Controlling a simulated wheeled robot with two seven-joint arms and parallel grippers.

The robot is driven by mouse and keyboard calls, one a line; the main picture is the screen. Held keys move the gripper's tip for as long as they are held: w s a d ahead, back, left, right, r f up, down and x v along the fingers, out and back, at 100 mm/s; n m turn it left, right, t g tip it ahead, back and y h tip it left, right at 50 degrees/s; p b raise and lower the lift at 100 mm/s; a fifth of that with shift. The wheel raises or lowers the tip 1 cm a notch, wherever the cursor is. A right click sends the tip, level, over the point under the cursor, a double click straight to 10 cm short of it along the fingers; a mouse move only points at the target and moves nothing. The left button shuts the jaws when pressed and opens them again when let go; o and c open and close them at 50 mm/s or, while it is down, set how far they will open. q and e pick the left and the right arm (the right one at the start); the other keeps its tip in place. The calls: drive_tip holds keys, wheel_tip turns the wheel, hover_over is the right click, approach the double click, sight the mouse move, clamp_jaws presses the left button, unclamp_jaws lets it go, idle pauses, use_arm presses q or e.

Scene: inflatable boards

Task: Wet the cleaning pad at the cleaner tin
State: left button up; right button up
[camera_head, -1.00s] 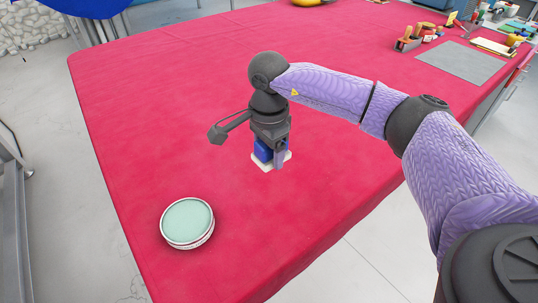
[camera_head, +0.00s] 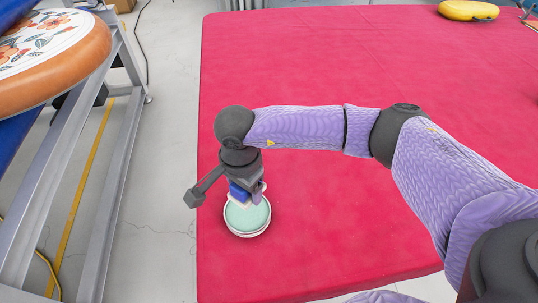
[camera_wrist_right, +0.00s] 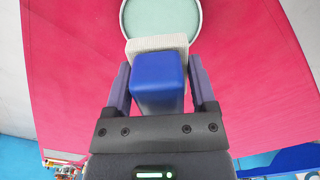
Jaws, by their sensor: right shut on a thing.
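My right gripper (camera_head: 254,194) is shut on the blue handle (camera_head: 238,191) of the cleaning pad. In the right wrist view, the blue handle (camera_wrist_right: 160,82) sits between the two fingers, and the pad's whitish face (camera_wrist_right: 157,43) shows beyond it. The cleaner tin (camera_head: 262,222) is round and pale-rimmed with light green contents, on the red table near its left edge. The pad is at the tin's far-left side in the head view, overlapping its rim. I cannot tell whether the pad touches the green contents. The tin also shows in the right wrist view (camera_wrist_right: 200,18). My left gripper is not in view.
The red-covered table (camera_head: 320,60) is mostly clear around the tin. A yellow object (camera_head: 468,10) lies at its far right. A floral, orange-edged board (camera_head: 50,50) rests on a metal frame (camera_head: 110,170) at the left, across a floor gap.

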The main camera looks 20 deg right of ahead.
sight(246, 214)
drive_tip(key=shift+s+a+f, duration=0.1)
drive_tip(key=shift+a+f, duration=0.05)
drive_tip(key=shift+a, duration=0.2)
drive_tip(key=shift+f+b, duration=0.3)
drive_tip(key=shift+b, duration=0.05)
wheel_tip(246, 214, down, 5)
drive_tip(key=b, duration=0.3)
drive_tip(key=shift+r, duration=0.2)
drive_tip(key=shift+f+b, duration=0.35)
drive_tip(key=shift+f, duration=0.05)
drive_tip(key=shift+r, duration=0.1)
drive_tip(key=shift+s+f+b, duration=0.1)
drive_tip(key=shift+f+b, duration=0.35)
drive_tip(key=shift+f, duration=0.15)
idle(0.5)
